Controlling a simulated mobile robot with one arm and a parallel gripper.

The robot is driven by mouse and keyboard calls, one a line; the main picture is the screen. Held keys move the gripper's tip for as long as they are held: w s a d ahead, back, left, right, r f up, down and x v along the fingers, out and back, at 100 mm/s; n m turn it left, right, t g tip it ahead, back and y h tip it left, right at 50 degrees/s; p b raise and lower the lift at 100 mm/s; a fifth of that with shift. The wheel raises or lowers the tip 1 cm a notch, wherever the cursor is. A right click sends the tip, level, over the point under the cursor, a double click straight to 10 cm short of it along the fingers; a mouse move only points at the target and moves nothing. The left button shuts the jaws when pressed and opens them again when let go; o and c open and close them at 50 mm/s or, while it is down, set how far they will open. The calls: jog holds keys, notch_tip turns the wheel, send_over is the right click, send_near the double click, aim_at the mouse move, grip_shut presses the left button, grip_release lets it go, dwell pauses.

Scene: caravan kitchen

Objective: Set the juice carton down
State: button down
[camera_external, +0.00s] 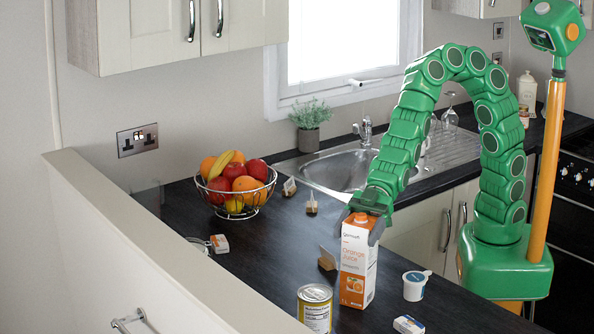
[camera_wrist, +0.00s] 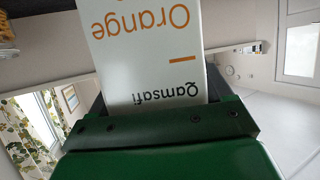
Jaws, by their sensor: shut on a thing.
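The orange juice carton (camera_external: 357,268) is white and orange and stands upright at the dark worktop (camera_external: 262,262) in the external view. My gripper (camera_external: 368,222) is at its top, with the fingers closed on its upper part. In the wrist view the carton (camera_wrist: 150,50) shows its printed side upside down, in front of my gripper's green body (camera_wrist: 160,128). The carton's base appears at the worktop's level; I cannot tell whether it touches the surface.
A yellow-labelled can (camera_external: 315,309), a small white tub (camera_external: 415,286) and a small wooden holder (camera_external: 327,259) are close to the carton. A wire fruit bowl (camera_external: 236,190) stands further left, and the sink (camera_external: 345,170) lies behind. Worktop between the bowl and can is mostly clear.

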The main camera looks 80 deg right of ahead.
grip_release()
jog(key=shift+r, duration=0.15)
jog(key=v, duration=1.2)
dwell(0.3)
